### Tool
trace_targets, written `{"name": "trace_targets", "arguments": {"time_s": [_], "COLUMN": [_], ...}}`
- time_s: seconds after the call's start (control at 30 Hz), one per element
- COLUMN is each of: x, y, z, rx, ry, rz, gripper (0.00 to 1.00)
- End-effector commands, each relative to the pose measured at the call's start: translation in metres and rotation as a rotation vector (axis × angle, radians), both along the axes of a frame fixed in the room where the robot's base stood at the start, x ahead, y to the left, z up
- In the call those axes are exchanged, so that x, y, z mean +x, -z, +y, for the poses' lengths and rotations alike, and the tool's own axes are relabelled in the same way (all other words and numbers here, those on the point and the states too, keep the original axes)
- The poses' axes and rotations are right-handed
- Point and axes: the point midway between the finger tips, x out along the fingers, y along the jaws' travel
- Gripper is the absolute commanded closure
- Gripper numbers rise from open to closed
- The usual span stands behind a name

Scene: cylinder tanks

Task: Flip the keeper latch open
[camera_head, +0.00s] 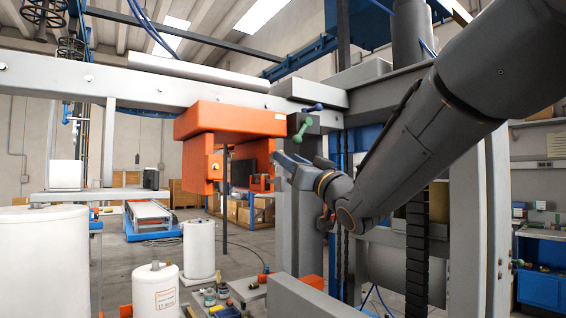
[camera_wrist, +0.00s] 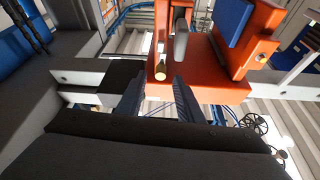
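An orange bracket housing (camera_head: 230,122) hangs under the grey beam in the head view; it also shows in the wrist view (camera_wrist: 226,88). I cannot tell for certain which part is the keeper latch. In the wrist view a pin with a brass-coloured end (camera_wrist: 160,73) and a grey rounded plate (camera_wrist: 181,40) stand by the orange housing, just beyond my fingertips. My gripper (camera_head: 282,160) is at the right side of the housing. In the wrist view my gripper (camera_wrist: 158,80) has its two dark fingers apart, with nothing between them. Contact with the pin is not visible.
The grey beam (camera_head: 150,80) runs across the top. White cylinder tanks (camera_head: 156,292) stand at the lower left.

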Motion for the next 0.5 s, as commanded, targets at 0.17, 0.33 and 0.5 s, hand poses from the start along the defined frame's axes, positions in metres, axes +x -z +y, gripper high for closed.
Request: {"name": "trace_targets", "arguments": {"time_s": [0.17, 0.33, 0.5], "x": [-0.015, -0.018, -0.018], "y": [0.007, 0.009, 0.008], "z": [-0.009, -0.011, -0.011], "rx": [-0.001, 0.0, -0.001], "ry": [0.001, 0.0, 0.0], "rz": [-0.002, -0.001, 0.0], "gripper": [0.66, 0.66, 0.66]}}
